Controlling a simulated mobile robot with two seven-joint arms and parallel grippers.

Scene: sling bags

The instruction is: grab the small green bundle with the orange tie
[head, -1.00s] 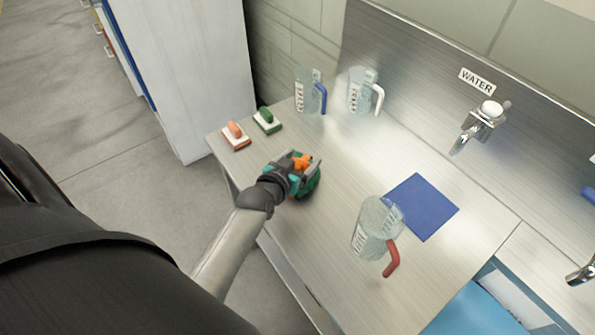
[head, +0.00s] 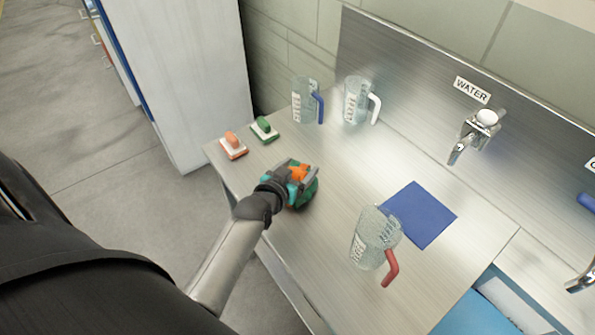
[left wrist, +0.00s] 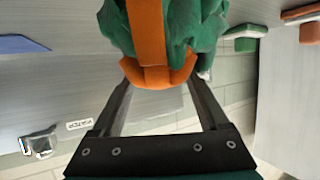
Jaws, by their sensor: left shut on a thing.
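The small green bundle with an orange tie (left wrist: 190,22) fills the top of the left wrist view, between the fingers of my left gripper (left wrist: 160,78). In the head view the bundle (head: 308,193) is at the left part of the steel counter, partly hidden by my left gripper (head: 296,174). My left gripper is shut on it. I cannot tell whether the bundle touches the counter. My right gripper is not in view.
A green brush (head: 264,129) and an orange brush (head: 232,145) lie at the counter's left end. Jugs with blue (head: 306,100), white (head: 357,100) and red (head: 372,238) handles stand around. A blue mat (head: 420,214) lies flat below the water tap (head: 475,130).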

